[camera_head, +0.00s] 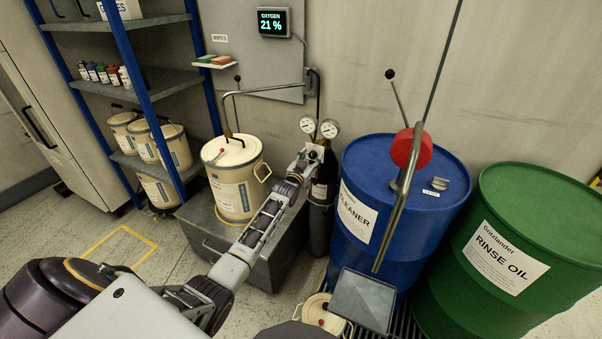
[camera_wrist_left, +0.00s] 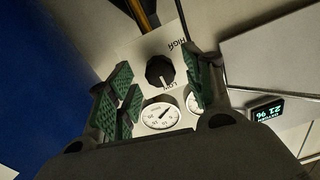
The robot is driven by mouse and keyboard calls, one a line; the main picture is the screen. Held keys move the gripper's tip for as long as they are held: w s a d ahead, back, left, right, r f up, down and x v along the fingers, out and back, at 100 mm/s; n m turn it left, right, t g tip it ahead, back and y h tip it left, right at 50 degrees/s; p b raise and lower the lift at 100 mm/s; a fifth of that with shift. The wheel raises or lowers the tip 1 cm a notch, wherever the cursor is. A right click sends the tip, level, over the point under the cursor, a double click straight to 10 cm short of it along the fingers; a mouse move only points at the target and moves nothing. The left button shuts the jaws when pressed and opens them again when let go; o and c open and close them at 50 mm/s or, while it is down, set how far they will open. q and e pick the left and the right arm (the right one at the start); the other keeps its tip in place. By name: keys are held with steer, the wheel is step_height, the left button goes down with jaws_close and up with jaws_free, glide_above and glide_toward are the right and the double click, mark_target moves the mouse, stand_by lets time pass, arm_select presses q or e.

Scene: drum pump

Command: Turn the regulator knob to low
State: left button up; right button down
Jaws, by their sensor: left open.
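The regulator knob (camera_wrist_left: 160,72) is black and sits on a pale plate in the left wrist view, with the HIGH label (camera_wrist_left: 178,45) above right and the LOW label (camera_wrist_left: 168,87) just below. A pale mark on the knob seems to be on the LOW side, but it is too small to be sure. My left gripper (camera_wrist_left: 161,94) is open, its green-padded fingers on either side of the knob, with no clear contact. In the head view, my left gripper (camera_head: 313,155) is at the regulator, below two round gauges (camera_head: 320,127), and hides the knob. My right gripper is not visible.
The blue cleaner drum (camera_head: 365,220), with a pump and red part (camera_head: 411,148), stands close right of the regulator. A cream bucket (camera_head: 236,180) on a grey box stands left. A green drum (camera_head: 540,265) is far right. A wall panel (camera_head: 250,40) is behind.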

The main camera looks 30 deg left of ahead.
arm_select(q)
steer(key=s+d, duration=0.1)
steer(key=s, duration=1)
stand_by(0.5)
steer(key=shift+s, duration=0.1)
steer(key=shift+f, duration=0.1)
stand_by(0.4)
